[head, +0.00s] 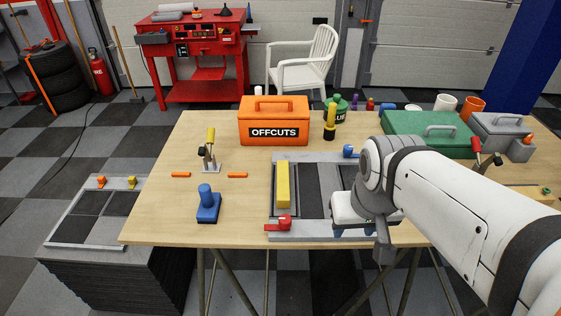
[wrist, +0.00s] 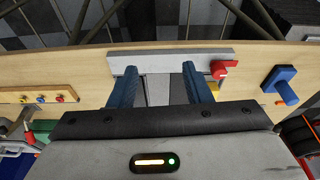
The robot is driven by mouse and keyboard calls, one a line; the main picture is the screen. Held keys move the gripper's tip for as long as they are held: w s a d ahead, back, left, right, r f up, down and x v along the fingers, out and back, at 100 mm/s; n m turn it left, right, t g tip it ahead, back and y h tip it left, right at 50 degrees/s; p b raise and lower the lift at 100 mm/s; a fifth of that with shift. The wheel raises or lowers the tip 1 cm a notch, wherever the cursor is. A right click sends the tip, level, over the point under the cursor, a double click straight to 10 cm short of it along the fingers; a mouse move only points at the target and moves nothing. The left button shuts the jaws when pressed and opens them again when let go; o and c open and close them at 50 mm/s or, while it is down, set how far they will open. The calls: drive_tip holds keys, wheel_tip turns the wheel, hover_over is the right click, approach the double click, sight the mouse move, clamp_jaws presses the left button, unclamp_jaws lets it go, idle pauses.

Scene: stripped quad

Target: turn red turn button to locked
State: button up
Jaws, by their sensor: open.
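The red turn button (head: 284,222) sits on the front grey rail of the grey frame (head: 330,229), near its left end. Its flat lever points left along the rail in the head view. In the wrist view the red turn button (wrist: 222,69) is just right of my right finger. My gripper (head: 352,231) is low over the front rail, to the right of the red turn button and apart from it. In the wrist view my gripper (wrist: 158,72) has its two blue fingers spread with nothing between them. My arm hides the frame's right part.
A yellow bar (head: 283,185) lies in the frame behind the button. A blue turn button (head: 349,151) is on the back rail. A blue knobbed block (head: 208,205) stands left. An orange OFFCUTS box (head: 273,128) stands behind.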

drive_tip(key=shift+o, duration=0.4)
drive_tip(key=shift+w+a+n, duration=0.1)
drive_tip(key=shift+w+n, duration=0.15)
drive_tip(key=shift+n, duration=0.15)
drive_tip(key=n+g+b, duration=0.3)
drive_tip(key=n, duration=2)
approach(285, 218)
drive_tip(key=shift+s+d+f, duration=0.45)
drive_tip(key=shift+s+d, duration=0.05)
drive_tip(key=shift+d, duration=0.1)
drive_tip(key=shift+w+a+f+n, duration=0.15)
drive_tip(key=shift+a+n, duration=0.15)
drive_tip(key=shift+n, duration=0.25)
drive_tip(key=shift+w+a+f+n, duration=0.15)
drive_tip(key=shift+a+n, duration=0.1)
drive_tip(key=shift+n, duration=0.3)
drive_tip(key=shift+f, duration=0.2)
wheel_tip(285, 218, down, 7)
drive_tip(key=shift+f, duration=0.1)
